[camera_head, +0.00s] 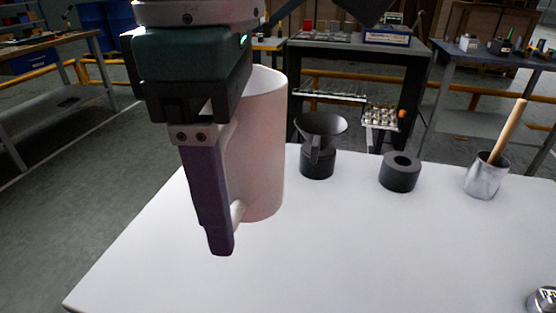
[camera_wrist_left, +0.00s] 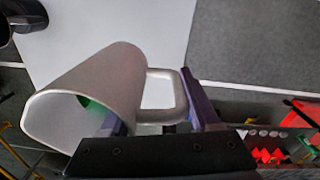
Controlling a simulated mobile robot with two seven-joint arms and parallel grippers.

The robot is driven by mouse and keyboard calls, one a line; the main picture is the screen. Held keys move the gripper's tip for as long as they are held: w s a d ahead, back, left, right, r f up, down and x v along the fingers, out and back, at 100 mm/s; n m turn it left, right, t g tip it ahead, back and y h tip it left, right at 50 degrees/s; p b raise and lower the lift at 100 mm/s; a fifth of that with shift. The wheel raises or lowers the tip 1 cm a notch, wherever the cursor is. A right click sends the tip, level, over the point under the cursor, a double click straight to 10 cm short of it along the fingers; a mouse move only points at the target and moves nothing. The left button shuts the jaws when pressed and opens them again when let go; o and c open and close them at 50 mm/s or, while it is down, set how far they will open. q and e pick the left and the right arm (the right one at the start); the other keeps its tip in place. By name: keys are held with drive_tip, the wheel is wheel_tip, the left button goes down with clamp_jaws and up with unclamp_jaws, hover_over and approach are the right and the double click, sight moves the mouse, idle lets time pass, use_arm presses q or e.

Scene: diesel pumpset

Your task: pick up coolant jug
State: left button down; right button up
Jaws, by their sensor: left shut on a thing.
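The coolant jug (camera_head: 262,150) is a pale, open-topped vessel at the left part of the white table (camera_head: 330,255). My left gripper (camera_head: 218,225) points down at the jug's near left side and is shut on its handle. Its purple finger hides most of the handle in the head view. In the left wrist view, the jug (camera_wrist_left: 85,95) shows its open mouth, and its looped handle (camera_wrist_left: 165,92) lies between the fingers (camera_wrist_left: 165,120). I cannot tell whether the jug's base touches the table. My right gripper is not in view.
A black funnel-topped vessel (camera_head: 318,150), a black ring (camera_head: 399,173) and a metal cup (camera_head: 485,178) with a wooden handle stand along the table's far side. A metal part (camera_head: 542,300) is at the lower right. The table's middle front is clear.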

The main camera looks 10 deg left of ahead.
use_arm(q)
drive_tip(key=shift+r, duration=3)
drive_tip(key=shift+r, duration=0.1)
